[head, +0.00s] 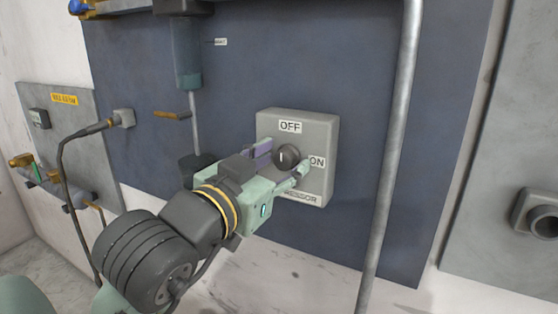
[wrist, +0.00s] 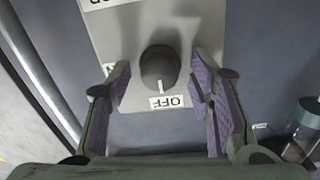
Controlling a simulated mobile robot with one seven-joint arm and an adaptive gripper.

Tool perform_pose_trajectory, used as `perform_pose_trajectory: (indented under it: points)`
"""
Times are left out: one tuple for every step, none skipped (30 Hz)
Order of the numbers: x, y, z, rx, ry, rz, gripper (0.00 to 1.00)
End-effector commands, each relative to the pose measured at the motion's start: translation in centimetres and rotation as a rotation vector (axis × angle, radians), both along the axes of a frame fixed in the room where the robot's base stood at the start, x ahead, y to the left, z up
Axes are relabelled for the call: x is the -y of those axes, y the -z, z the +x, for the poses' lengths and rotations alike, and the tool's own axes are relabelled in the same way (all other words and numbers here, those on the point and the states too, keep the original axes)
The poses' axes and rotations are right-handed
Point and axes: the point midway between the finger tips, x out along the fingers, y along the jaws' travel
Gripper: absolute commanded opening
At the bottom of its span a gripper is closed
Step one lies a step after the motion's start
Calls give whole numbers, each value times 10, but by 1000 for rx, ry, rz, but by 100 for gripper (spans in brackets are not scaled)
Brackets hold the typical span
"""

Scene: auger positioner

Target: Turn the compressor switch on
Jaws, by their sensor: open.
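The compressor switch box (head: 327,130) is a grey box on the blue panel, with an OFF label above and an ON label at the right. Its dark round knob (head: 287,156) has a white mark pointing up toward OFF. In the wrist view the knob (wrist: 159,66) shows upside down, its mark toward the OFF label (wrist: 168,102). My gripper (head: 283,160) is open in front of the box, with a finger on each side of the knob. In the wrist view the purple finger pads (wrist: 160,88) stand apart from the knob. Part of the lower label is hidden.
A vertical grey pipe (head: 393,150) runs close to the right of the switch box. A filter-like cylinder (head: 186,55) with a thin rod hangs at the left. A grey panel with a cable and fittings (head: 75,125) is further left. Another grey box (head: 537,212) is at the far right.

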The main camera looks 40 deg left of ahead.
Motion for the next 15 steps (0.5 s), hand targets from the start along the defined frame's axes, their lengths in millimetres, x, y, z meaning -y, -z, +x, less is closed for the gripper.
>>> perform_pose_trajectory:
  points:
    - [0,0,0,0,0,0,48]
    - [0,0,0,0,0,0,48]
    - [0,0,0,0,0,0,46]
    - [0,0,0,0,0,0,44]
    - [0,0,0,0,0,0,42]
    - [0,0,0,0,0,0,39]
    - [0,0,0,0,0,0,37]
    - [0,0,0,0,0,0,35]
    - [0,0,0,0,0,0,33]
    - [0,0,0,0,0,0,31]
    - [0,0,0,0,0,0,29]
    - [0,0,0,0,0,0,26]
    - [0,0,0,0,0,0,24]
    - [0,0,0,0,0,0,22]
    - [0,0,0,0,0,0,19]
